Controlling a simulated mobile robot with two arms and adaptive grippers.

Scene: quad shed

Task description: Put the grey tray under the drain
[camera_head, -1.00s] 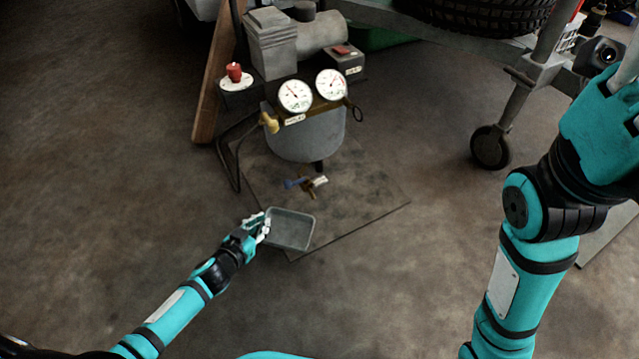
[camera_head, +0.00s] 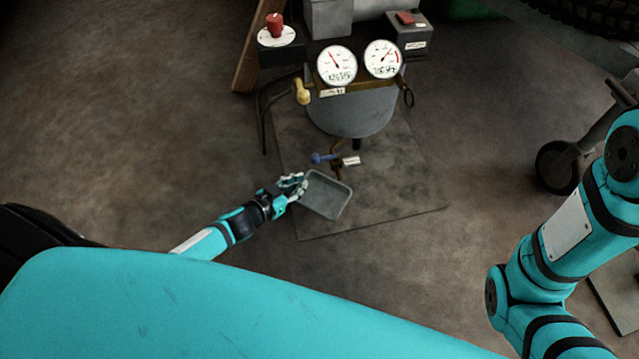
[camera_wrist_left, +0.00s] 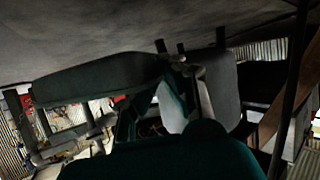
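The grey tray (camera_head: 326,196) is a shallow rectangular pan at the left part of the dark mat in the head view. It is just in front of the drain, a brass valve with a blue handle (camera_head: 322,158) below the compressor tank (camera_head: 350,117). My left gripper (camera_head: 295,187) is at the tray's left rim, its fingers closed on that edge. I cannot tell whether the tray touches the mat or hangs slightly above it. In the dark left wrist view the gripper (camera_wrist_left: 170,95) partly hides a pale grey surface I cannot identify surely. My right gripper is outside the head view.
Two pressure gauges (camera_head: 337,66) and a red knob (camera_head: 275,25) are on the compressor above. The mat (camera_head: 400,190) is clear right of the tray. A caster wheel (camera_head: 557,167) stands at the right. Floor at the left is open.

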